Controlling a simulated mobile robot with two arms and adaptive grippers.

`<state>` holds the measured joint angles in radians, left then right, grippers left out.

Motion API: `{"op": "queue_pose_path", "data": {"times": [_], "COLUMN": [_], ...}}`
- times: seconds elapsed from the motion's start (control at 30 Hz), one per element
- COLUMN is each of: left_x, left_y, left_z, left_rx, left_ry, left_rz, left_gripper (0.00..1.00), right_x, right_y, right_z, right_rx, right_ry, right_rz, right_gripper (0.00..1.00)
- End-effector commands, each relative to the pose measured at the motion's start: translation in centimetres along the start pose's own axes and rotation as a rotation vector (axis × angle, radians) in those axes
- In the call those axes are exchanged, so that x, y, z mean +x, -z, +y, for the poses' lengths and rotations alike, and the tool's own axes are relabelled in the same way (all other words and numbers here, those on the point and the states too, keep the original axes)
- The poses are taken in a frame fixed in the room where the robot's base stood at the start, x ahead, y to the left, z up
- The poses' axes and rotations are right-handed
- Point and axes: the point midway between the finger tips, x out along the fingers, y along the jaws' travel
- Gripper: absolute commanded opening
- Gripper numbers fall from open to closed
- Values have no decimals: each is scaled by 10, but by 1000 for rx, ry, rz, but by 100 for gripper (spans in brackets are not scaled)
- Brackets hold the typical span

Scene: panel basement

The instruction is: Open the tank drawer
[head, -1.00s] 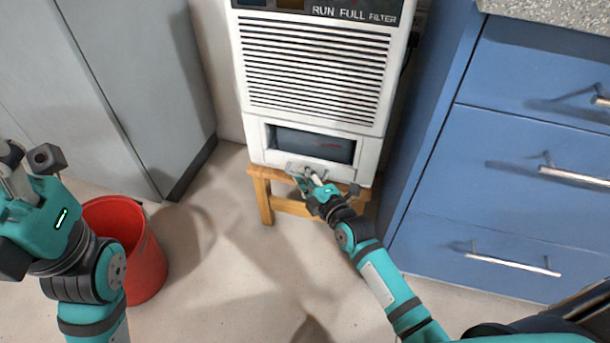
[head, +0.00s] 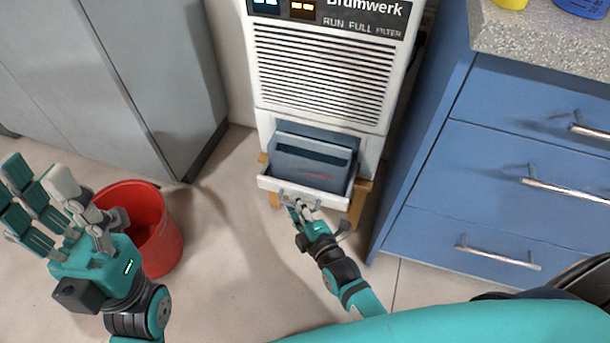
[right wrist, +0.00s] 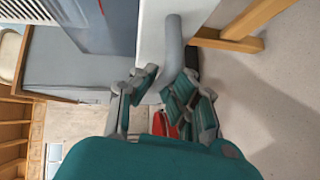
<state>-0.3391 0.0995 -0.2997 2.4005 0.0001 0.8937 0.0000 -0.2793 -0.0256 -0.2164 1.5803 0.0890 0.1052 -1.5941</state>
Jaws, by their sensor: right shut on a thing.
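The tank drawer (head: 262,184) is pulled partway out of the lower front of the white Brumwerk machine (head: 322,70). A grey tank (head: 312,165) sits inside it, with a slot along its upper part. My right gripper (head: 299,206) is shut on the handle at the drawer's front. In the right wrist view the grey handle (right wrist: 173,45) passes between its fingers (right wrist: 165,95). My left gripper (head: 50,205) is open and empty at the left, in front of the red bucket, with its fingers spread.
The machine stands on a wooden stool (head: 362,200). A red bucket (head: 165,240) stands on the floor at left, near a grey cabinet (head: 150,80). Blue drawers (head: 500,180) with bar handles stand at right. The floor before the machine is clear.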

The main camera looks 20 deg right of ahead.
Motion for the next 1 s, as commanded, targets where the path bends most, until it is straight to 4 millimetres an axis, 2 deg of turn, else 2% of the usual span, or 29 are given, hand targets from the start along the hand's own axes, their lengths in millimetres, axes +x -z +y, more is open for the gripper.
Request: {"op": "queue_pose_path", "data": {"times": [0.03,0.1,0.33,0.53,0.93,0.97,1.0], "left_x": [6,13,25,28,28,28,28], "left_y": [3,4,6,7,6,6,6], "left_z": [0,0,0,0,1,1,1], "left_rx": [-2,-1,-1,-1,-2,-2,-2], "left_ry": [5,3,3,3,2,3,3], "left_rz": [-13,-6,-6,-6,-7,-7,-8], "left_gripper": [40,40,40,40,40,40,40], "right_x": [-9,-18,-40,-47,-50,-50,-50], "right_y": [10,19,42,50,53,53,53], "right_z": [5,2,-6,-10,-12,-12,-12], "right_rx": [8,7,7,5,6,6,6], "right_ry": [-4,-6,-11,-13,-11,-11,-10], "right_rz": [-1,-1,-1,-1,3,3,3], "right_gripper": [0,0,0,0,0,12,17]}}
